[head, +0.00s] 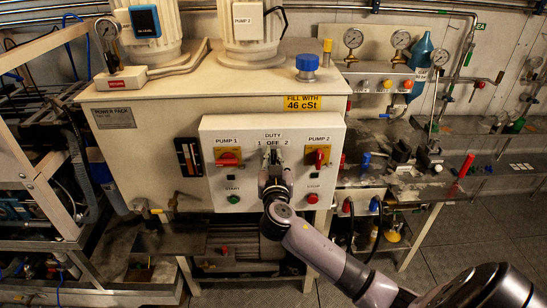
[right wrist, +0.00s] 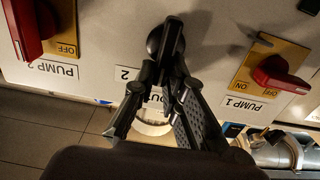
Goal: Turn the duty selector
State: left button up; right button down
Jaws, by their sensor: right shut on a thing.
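The duty selector is a black knob (right wrist: 154,40) on the pale control panel (head: 217,185), under the DUTY label with marks 1, OFF and 2. In the right wrist view the panel appears upside down. My right gripper (right wrist: 168,78) is shut on the selector's handle, its dark fingers on either side. In the head view my right gripper (head: 273,168) reaches the panel from below and hides most of the selector. Its exact pointing direction is hard to tell. My left gripper is not in view.
The red PUMP 1 switch (head: 229,158) and red PUMP 2 switch (head: 319,157) flank the selector closely. Below them are a green start button (head: 234,199) and a red stop button (head: 312,198). A valve bench (head: 460,200) stands at the right, a metal frame at the left.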

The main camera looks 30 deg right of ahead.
jog(key=shift+f+b, duration=0.2)
jog(key=shift+b, duration=0.35)
jog(key=shift+s+d+f+m+b, duration=0.15)
jog(key=shift+d+m+b, duration=0.1)
jog(key=shift+m+b, duration=1.3)
jog(key=shift+s+d+m+b, duration=0.15)
jog(key=shift+d+m+b, duration=0.1)
jog(key=shift+m+b, duration=1.35)
jog(key=shift+s+d+f+m+b, duration=0.15)
jog(key=shift+d+m+b, duration=0.1)
jog(key=shift+m+b, duration=1.3)
jog(key=shift+b, duration=0.35)
jog(key=c, duration=1.6)
grip_release()
jog(key=shift+r, duration=0.1)
jog(key=shift+c, duration=0.2)
